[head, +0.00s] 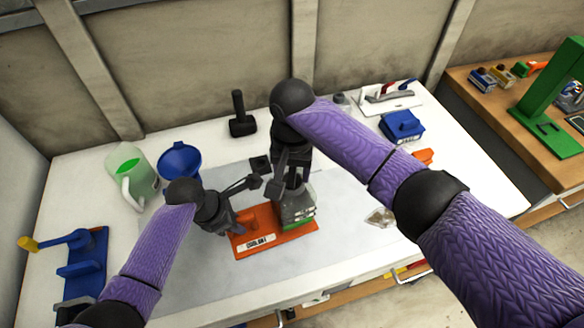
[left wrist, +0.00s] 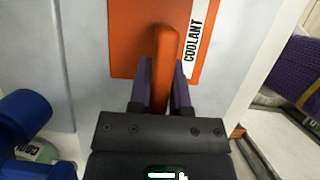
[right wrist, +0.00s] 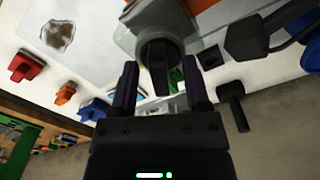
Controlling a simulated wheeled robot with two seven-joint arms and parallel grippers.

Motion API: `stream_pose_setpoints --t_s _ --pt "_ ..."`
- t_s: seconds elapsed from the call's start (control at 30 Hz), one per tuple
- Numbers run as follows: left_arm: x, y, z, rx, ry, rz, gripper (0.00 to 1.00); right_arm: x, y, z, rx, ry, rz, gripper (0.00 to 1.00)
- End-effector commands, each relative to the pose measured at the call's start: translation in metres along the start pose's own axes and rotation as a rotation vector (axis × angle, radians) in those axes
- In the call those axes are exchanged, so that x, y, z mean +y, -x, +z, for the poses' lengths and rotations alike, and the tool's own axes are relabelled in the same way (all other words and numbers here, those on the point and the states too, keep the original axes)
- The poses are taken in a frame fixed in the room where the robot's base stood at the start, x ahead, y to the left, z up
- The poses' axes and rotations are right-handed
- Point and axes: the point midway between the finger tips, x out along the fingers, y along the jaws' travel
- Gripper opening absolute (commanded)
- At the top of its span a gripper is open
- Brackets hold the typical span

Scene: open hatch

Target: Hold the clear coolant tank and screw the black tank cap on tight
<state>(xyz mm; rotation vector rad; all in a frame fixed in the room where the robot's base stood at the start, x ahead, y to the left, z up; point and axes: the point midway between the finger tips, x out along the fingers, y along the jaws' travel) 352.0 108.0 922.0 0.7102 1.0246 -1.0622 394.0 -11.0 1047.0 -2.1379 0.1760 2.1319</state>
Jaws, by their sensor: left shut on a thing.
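The clear coolant tank (head: 297,208) stands on an orange base (head: 282,242) with a COOLANT label. My left gripper (left wrist: 161,75) is shut on the base's upright orange handle (left wrist: 166,45), left of the tank. My right gripper (head: 292,178) points down over the tank top. In the right wrist view its fingers (right wrist: 162,75) are apart, on either side of a dark upright piece at the tank's round neck (right wrist: 158,45), which looks like the black tank cap (right wrist: 158,70). A gap shows beside each finger. In the head view the gripper hides the cap.
A blue funnel (head: 180,158) and a white-handled jug with green liquid (head: 130,170) stand at the left. A black mallet-like tool (head: 242,120) is behind, near a small dark square (head: 260,163). A blue box (head: 402,125) lies at the right. The front right tabletop is mostly clear.

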Motion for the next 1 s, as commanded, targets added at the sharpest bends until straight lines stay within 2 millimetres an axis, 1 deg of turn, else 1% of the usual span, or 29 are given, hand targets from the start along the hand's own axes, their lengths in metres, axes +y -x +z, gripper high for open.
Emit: stream_pose_setpoints --t_s 0.17,0.23,0.27,0.5,0.6,0.73,1.0 --pt "0.000 0.000 0.001 -0.002 0.000 0.001 0.00 0.000 0.003 0.000 0.001 0.000 -0.001 0.60" --pt "0.000 0.000 0.001 -0.002 0.000 0.001 0.00 0.000 0.013 -0.001 0.002 0.001 -0.002 0.60" --pt "0.000 0.000 0.001 -0.002 0.000 0.001 0.00 -0.001 0.020 -0.001 0.004 0.001 -0.003 0.60" --pt "0.000 0.000 0.001 -0.002 0.000 0.001 0.00 -0.001 0.087 -0.001 0.004 0.001 -0.003 0.60" --pt "0.000 0.000 0.001 -0.002 0.000 0.001 0.00 0.000 0.107 -0.002 0.006 0.001 0.000 0.60" --pt "0.000 0.000 0.001 -0.002 0.000 0.001 0.00 0.000 0.119 -0.001 0.002 0.000 0.001 0.60" --pt "0.000 0.000 0.001 -0.002 0.000 0.001 0.00 0.000 0.120 -0.001 -0.001 0.000 0.000 0.60"
